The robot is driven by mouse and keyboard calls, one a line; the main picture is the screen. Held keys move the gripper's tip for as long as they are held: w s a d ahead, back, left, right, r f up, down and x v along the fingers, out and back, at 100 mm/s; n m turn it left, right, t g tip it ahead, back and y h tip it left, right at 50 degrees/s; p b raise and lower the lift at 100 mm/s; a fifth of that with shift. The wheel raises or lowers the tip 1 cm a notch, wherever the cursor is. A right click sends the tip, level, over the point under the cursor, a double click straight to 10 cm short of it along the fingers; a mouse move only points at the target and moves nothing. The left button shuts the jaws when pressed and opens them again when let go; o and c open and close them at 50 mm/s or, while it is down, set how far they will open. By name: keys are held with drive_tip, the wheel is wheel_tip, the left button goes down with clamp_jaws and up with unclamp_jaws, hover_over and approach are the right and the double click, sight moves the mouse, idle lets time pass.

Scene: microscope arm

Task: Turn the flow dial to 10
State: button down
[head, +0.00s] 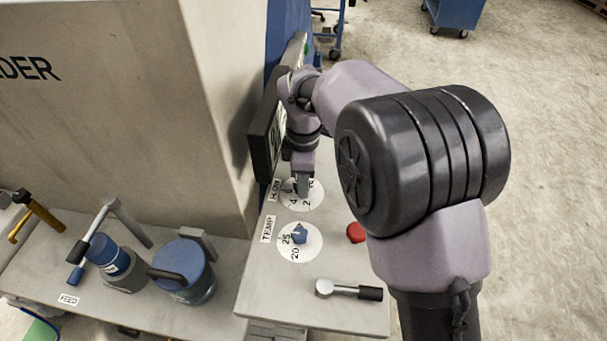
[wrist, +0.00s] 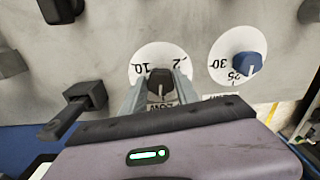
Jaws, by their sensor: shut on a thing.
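The flow dial is a white numbered disc with a dark central knob. In the wrist view its knob (wrist: 160,78) is between my two fingers, and 10 and 2 show on the disc's upper part. A short white line on the knob runs down toward the partly hidden FLOW label. The rest of the scale is covered. In the head view the dial's disc (head: 312,203) lies behind the TEMP dial, with 4 and 2 readable. My gripper (head: 303,188) comes down from above and is shut on the knob; its fingers also show in the wrist view (wrist: 160,88).
The TEMP dial (head: 301,234) with a blue knob is close beside. A red button (head: 356,232) and a black-handled lever (head: 348,290) are on the same panel. A dark-framed screen (head: 268,130) stands near my wrist. Blue-topped containers (head: 186,262) stand at the left.

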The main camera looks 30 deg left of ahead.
drive_tip(key=m+p, duration=0.2)
drive_tip(key=m, duration=0.2)
drive_tip(key=shift+s+r+m+p, duration=0.1)
drive_tip(key=shift+r+m+p, duration=0.05)
drive_tip(key=shift+m+p, duration=1)
drive_tip(key=shift+m, duration=1.65)
drive_tip(key=c, duration=0.9)
unclamp_jaws()
wheel_tip(320, 180, up, 17)
drive_tip(key=p, duration=0.6)
